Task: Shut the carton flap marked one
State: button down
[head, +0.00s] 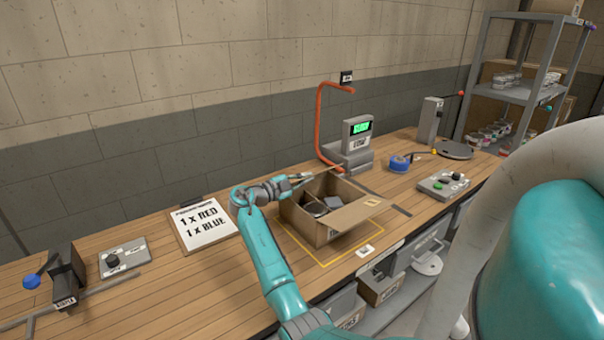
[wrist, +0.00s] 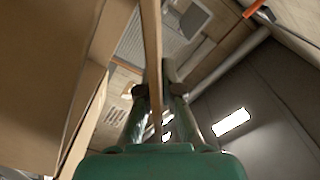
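The open cardboard carton (head: 305,217) stands on the bench with dark items inside. One flap (head: 352,215) spreads outward over its right front side and bears a small label (head: 373,202); I cannot read its mark. Another flap (head: 325,174) shows nearly edge-on at the back. My gripper (head: 303,178) is at the carton's back left rim, near this flap's left end. In the wrist view, a thin cardboard edge (wrist: 153,50) runs between the fingers of my gripper (wrist: 155,92). I cannot tell whether the fingers press on it.
An order board (head: 203,224) lies left of the carton. A scale with a green display (head: 357,137) and an orange bent pipe (head: 319,120) stand behind it. A button box (head: 442,185) is to the right. A yellow outline (head: 322,264) surrounds the carton.

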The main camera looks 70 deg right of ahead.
jog(key=shift+s+a+f+m, duration=0.15)
jog(key=shift+s+f+m, duration=0.05)
jog(key=shift+f+m, duration=0.3)
jog(key=shift+s+a+f, duration=0.1)
jog(key=shift+s+f, duration=0.1)
jog(key=shift+f, duration=0.25)
jog(key=c, duration=1.4)
grip_release()
jog(key=shift+f, duration=0.1)
jog(key=shift+o, duration=0.2)
jog(key=shift+w, duration=0.1)
jog(key=v, duration=1.2)
